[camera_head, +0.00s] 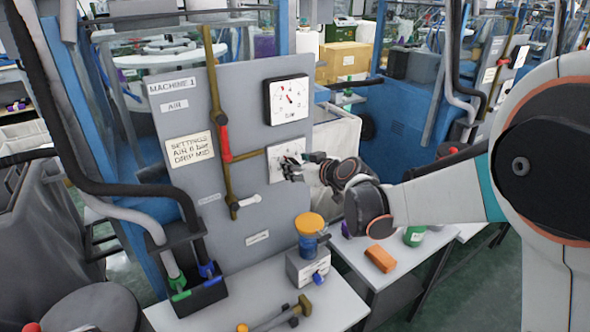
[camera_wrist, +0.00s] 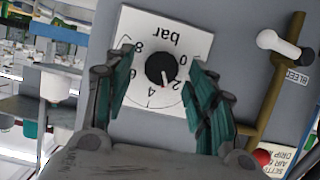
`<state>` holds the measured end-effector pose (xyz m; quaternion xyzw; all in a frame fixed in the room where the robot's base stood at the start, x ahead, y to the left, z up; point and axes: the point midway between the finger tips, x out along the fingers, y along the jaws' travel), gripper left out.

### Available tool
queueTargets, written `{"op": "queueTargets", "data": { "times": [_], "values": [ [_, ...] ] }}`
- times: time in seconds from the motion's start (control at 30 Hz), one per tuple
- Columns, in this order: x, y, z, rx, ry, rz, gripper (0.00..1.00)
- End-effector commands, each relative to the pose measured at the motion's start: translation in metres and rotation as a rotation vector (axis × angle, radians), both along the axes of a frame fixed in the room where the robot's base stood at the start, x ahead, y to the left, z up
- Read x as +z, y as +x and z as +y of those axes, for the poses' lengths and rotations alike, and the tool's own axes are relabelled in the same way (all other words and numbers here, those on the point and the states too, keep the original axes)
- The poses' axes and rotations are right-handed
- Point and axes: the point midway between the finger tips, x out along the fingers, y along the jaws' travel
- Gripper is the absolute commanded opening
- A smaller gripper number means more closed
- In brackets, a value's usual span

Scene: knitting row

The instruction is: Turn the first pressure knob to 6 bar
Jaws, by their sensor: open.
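The pressure knob (camera_wrist: 160,66) is a round black knob on a white square dial plate (camera_wrist: 172,28) marked "bar", with numbers from 0 to 8. The wrist view shows the plate about upside down. In the head view the dial plate (camera_head: 286,150) sits on the grey panel below a gauge, partly hidden by my gripper (camera_head: 299,166). My gripper's two teal fingers (camera_wrist: 160,64) are open, one on each side of the knob, with visible gaps to it.
The grey panel (camera_head: 225,100) labelled "MACHINE 1" carries a pressure gauge (camera_head: 288,99), a brass pipe with a red handle (camera_head: 225,142) and a settings note (camera_head: 190,149). Below stands a white table (camera_head: 255,292) with a blue and orange filter unit (camera_head: 309,240). An orange block (camera_head: 380,258) lies on a side table.

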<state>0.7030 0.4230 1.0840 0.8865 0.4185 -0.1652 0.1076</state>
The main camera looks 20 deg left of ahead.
Motion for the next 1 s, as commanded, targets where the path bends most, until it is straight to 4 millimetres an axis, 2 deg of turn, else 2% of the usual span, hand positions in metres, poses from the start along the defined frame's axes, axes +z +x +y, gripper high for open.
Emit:
{"op": "queueTargets", "data": {
  "times": [0.2,0.5,0.53,0.7,0.73,1.0],
  "values": [
    [-0.007,0.0105,0.0129,0.0,0.001,-0.001,0.51],
    [-0.0072,0.0119,0.0143,0.0,0.001,0.001,0.51],
    [-0.0071,0.0118,0.0142,0.0,0.001,0.001,0.49],
    [-0.0072,0.0118,0.0142,0.0,0.0,0.0,0.1],
    [-0.0072,0.0118,0.0141,0.0,0.0,0.0,0.07],
    [-0.0073,0.0119,0.0139,-0.001,0.007,0.009,0.07]
  ]
}}
